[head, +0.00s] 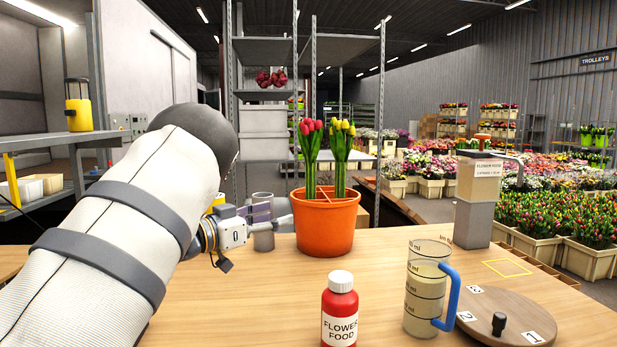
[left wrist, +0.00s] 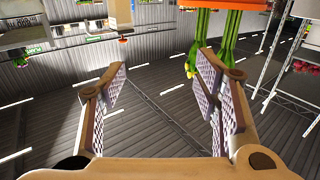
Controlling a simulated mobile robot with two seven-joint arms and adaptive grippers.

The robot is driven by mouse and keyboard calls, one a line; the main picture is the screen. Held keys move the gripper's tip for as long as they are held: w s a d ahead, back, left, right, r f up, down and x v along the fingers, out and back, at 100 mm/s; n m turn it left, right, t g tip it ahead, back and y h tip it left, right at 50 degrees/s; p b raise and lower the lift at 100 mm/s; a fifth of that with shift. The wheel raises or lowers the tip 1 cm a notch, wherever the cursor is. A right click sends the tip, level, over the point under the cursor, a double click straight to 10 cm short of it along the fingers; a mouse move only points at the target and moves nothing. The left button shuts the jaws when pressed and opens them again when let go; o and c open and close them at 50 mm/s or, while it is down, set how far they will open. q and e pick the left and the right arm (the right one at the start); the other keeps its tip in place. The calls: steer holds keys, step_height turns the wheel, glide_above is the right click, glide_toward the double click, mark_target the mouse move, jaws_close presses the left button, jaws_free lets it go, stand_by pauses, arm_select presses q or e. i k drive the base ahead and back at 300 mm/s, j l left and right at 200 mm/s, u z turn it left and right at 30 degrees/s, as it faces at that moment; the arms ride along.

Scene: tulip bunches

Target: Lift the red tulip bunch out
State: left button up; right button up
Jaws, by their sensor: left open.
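The red tulip bunch (head: 311,150) stands upright in the left part of an orange divided pot (head: 325,238), with its lower stems inside. A yellow tulip bunch (head: 341,150) stands close to its right in the same pot. My left gripper (head: 284,212) is left of the pot, near its upper side, apart from the red stems. In the left wrist view, which is upside down, the gripper (left wrist: 162,80) is open with nothing between its pads. Green stems and the pot's underside edge show at the top right there; the right finger hides the flower heads partly.
A grey cylinder (head: 263,222) is beside my left gripper. A dispenser (head: 476,200) stands at the right.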

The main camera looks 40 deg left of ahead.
mark_target(310, 132)
steer(key=i+j, duration=0.3)
steer(key=j, duration=0.2)
steer(key=i+j, duration=0.3)
steer(key=j, duration=0.15)
